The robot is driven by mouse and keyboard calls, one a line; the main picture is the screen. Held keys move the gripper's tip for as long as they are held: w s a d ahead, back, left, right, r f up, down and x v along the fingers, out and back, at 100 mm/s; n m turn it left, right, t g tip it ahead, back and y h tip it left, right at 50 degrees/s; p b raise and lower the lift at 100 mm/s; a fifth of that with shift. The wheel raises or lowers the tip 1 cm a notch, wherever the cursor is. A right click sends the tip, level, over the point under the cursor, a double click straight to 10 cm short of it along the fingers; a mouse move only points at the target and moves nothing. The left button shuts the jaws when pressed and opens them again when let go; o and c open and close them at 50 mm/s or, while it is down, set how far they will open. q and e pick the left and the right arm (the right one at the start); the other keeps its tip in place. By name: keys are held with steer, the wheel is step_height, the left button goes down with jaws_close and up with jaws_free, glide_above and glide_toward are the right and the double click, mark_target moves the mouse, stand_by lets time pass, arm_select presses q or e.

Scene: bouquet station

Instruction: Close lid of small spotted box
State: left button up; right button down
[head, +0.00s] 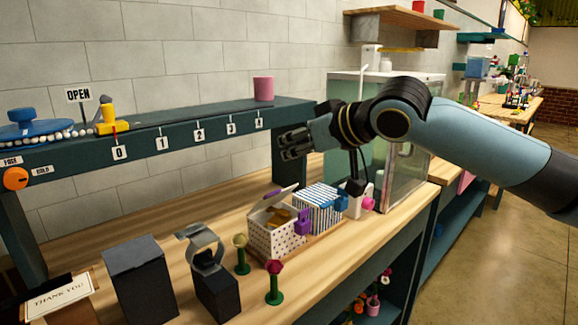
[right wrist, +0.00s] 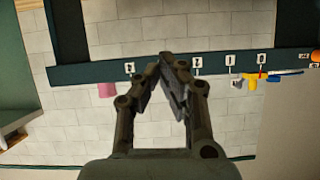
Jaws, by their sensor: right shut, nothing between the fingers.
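The small spotted box (head: 276,238) stands on the wooden bench in the head view, white with dark dots. Its lid (head: 272,197) is raised and tilted, and tan contents (head: 279,217) show inside. The right wrist view shows the fingertips (right wrist: 168,58) together, facing the wall and the shelf; the box is not in that view. My left gripper is not in view.
A blue-striped box (head: 318,208) stands close to the right of the spotted box. Two flower-topped pegs (head: 274,283) (head: 241,254) and a dark stand with a grey ring (head: 211,275) are in front and left. A numbered shelf (head: 180,131) runs behind, bearing a pink cup (head: 264,88).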

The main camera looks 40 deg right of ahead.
glide_above(274, 198)
steer(key=a, duration=0.2)
steer(key=f, duration=0.5)
steer(key=shift+d, duration=0.25)
steer(key=shift+s+d+f+p, duration=0.1)
steer(key=shift+s+f+p, duration=0.35)
steer(key=shift+s+f, duration=0.25)
steer(key=shift+s+d+f+p, duration=0.1)
steer(key=shift+s+f+p, duration=0.35)
steer(key=shift+f, duration=0.3)
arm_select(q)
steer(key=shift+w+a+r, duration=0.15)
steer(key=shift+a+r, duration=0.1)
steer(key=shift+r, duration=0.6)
arm_select(e)
steer(key=shift+w+a+f, duration=0.1)
steer(key=shift+f, duration=0.05)
